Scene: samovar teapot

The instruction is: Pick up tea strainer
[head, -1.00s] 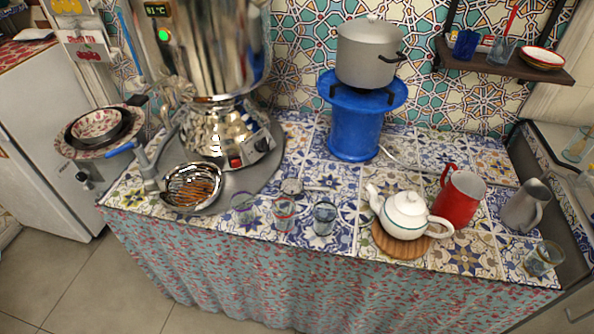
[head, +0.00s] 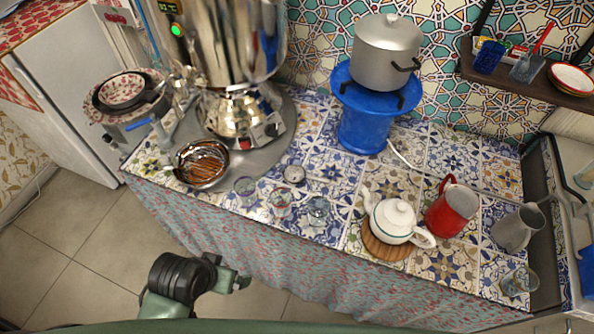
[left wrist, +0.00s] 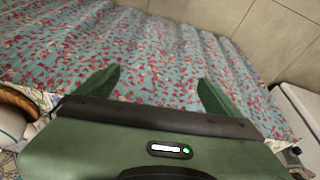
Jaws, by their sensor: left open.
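The tea strainer (head: 294,174) looks like a small round metal piece. It lies on the tiled counter behind the row of small glasses, and its thin handle is hard to make out. My left gripper (head: 240,282) is low in front of the counter's cloth skirt, well apart from the strainer. In the left wrist view its two green fingers (left wrist: 157,85) are spread with nothing between them, facing the patterned cloth. The strainer does not show in the left wrist view. My right gripper is not in view.
Glasses (head: 245,189), (head: 280,200), (head: 318,208) stand along the counter's front edge near the strainer. A samovar (head: 240,115) and a metal bowl (head: 202,163) are to the left. A white teapot (head: 393,220) and red jug (head: 451,209) are to the right. Tiles right of the strainer are bare.

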